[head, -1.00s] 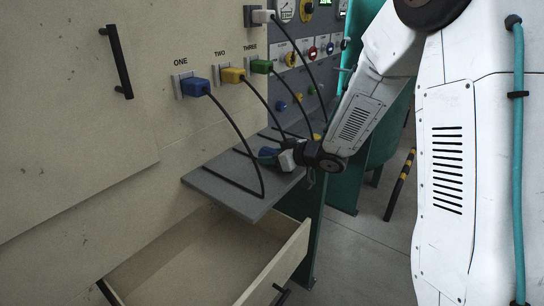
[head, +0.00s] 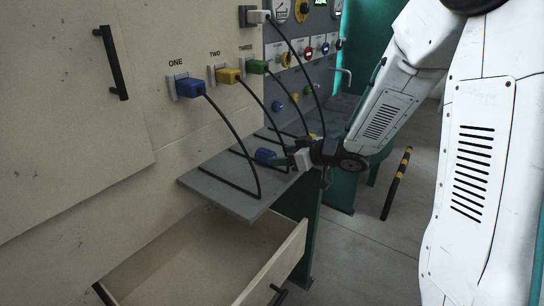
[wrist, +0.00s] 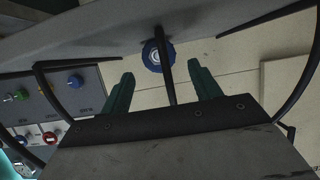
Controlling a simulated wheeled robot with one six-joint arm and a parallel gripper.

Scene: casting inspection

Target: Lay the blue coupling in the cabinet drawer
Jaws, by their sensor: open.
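The blue coupling (head: 265,155) is at the grey shelf below the row of plugs in the head view. In the wrist view it shows as a round blue piece (wrist: 153,56) with a pale centre, ahead of the fingers. My gripper (head: 284,159) is just right of the coupling. Its teal fingers are apart in the wrist view (wrist: 161,70), with the coupling beyond the gap and a black cable crossing in front of it. I cannot tell whether a finger touches it. The cabinet drawer (head: 272,262) is pulled open at the bottom, and its visible floor is bare.
The grey shelf (head: 222,192) sticks out above the drawer's back part. Black cables hang from a blue plug (head: 189,88), a yellow plug (head: 228,76), a green plug (head: 257,67) and a white plug (head: 258,17), close around my gripper. A striped post (head: 397,183) stands right.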

